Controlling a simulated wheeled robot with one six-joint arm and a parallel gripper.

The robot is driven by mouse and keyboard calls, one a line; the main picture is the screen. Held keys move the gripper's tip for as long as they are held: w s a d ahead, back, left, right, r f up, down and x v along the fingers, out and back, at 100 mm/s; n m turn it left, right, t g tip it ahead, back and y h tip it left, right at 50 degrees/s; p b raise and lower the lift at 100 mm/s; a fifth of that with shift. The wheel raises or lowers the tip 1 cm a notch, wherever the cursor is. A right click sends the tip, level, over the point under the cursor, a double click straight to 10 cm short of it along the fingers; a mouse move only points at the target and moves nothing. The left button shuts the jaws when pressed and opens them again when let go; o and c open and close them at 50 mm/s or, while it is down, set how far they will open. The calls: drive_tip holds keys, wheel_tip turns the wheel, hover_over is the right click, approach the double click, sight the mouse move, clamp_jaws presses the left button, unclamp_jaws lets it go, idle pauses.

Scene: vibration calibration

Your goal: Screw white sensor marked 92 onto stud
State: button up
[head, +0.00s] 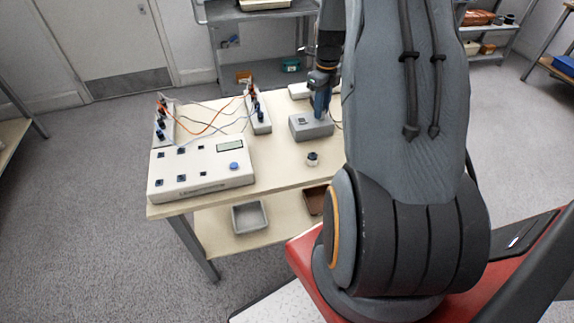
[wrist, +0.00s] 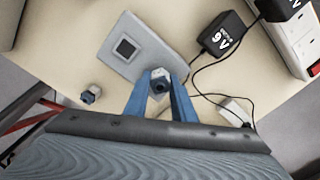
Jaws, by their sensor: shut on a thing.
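My gripper (wrist: 160,97) has blue fingers shut on a small whitish hexagonal sensor (wrist: 160,76) with a dark round opening facing the wrist camera. I cannot read a number on it. It is over one end of a grey block (wrist: 135,50) with a dark square on its top. In the head view my gripper (head: 321,105) points down at the right part of the grey block (head: 312,131). No stud shows, and I cannot tell whether the sensor touches the block. A second small sensor (wrist: 91,94) stands on the table, apart from the gripper; the head view shows it too (head: 312,159).
A white control box (head: 203,168) with a display fills the table's left front. Cabled terminal blocks (head: 258,112) stand behind it. Black 9V adapters (wrist: 221,35) and a white power strip (wrist: 297,37) lie near the block, with a loose black cable. The table front is mostly clear.

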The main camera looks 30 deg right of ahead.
drive_tip(key=shift+w+r, duration=0.1)
drive_tip(key=shift+c, duration=0.2)
drive_tip(key=o, duration=1.1)
drive_tip(key=shift+n+p, duration=0.4)
drive_tip(key=shift+n, duration=1.4)
drive_tip(key=shift+n, duration=0.5)
drive_tip(key=shift+n+p, duration=0.45)
drive_tip(key=shift+n, duration=1.05)
